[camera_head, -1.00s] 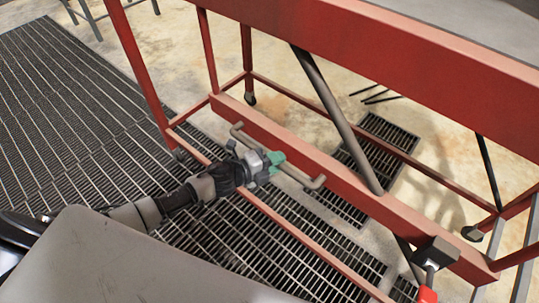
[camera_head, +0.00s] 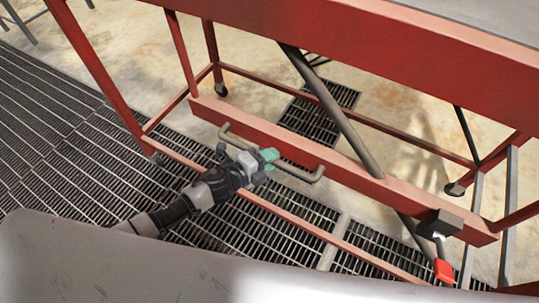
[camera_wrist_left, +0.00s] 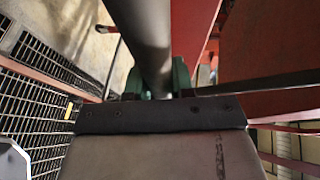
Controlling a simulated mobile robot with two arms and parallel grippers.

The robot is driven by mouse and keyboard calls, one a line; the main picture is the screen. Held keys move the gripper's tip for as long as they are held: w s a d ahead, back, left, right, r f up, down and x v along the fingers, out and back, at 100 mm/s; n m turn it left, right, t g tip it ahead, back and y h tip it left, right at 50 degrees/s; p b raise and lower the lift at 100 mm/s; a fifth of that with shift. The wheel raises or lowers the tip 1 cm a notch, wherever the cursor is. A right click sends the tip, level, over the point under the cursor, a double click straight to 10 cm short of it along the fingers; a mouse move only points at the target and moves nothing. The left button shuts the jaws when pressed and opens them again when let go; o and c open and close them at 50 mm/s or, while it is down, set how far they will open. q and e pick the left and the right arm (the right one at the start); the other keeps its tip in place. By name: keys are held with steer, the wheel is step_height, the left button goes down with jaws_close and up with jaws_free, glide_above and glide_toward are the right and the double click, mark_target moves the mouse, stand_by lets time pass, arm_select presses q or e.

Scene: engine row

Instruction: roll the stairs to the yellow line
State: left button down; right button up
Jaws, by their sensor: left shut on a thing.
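The stairs are a red metal frame on casters (camera_head: 350,60) that fills the right and upper part of the head view. A bent grey-brown handle bar (camera_head: 300,174) sticks out from the frame's low red beam. My left gripper (camera_head: 268,160), with green fingertips, is shut on this bar near its middle. In the left wrist view the bar (camera_wrist_left: 150,40) runs between the green fingers (camera_wrist_left: 158,82). A small yellow patch (camera_wrist_left: 69,110) shows at the left of the wrist view; I cannot tell whether it is the yellow line. No yellow line shows in the head view. My right gripper is out of view.
Long floor gratings (camera_head: 70,140) cover the left and front. A small grating (camera_head: 320,108) lies behind the stairs' low beam, in stained concrete (camera_head: 270,40). A red-tipped lever (camera_head: 443,270) hangs at the stairs' near right corner. Grey metal legs (camera_head: 20,20) stand at the top left.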

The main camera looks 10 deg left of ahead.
arm_select(q)
steer(key=shift+w+a, duration=0.25)
steer(key=shift+a, duration=0.3)
steer(key=shift+w+a, duration=0.2)
steer(key=shift+a, duration=0.3)
steer(key=c, duration=1.3)
jaws_free()
steer(key=shift+a, duration=0.1)
steer(key=shift+c, duration=0.2)
steer(key=o, duration=0.4)
steer(key=shift+d, duration=0.2)
steer(key=shift+s+d, duration=0.1)
steer(key=shift+d, duration=0.1)
steer(key=shift+s+a, duration=0.25)
steer(key=shift+s, duration=0.05)
steer(key=shift+b+v, duration=0.95)
steer(key=shift+v, duration=4.1)
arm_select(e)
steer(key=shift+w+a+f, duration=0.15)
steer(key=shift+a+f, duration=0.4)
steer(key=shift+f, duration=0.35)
arm_select(q)
steer(key=shift+s+d, duration=0.1)
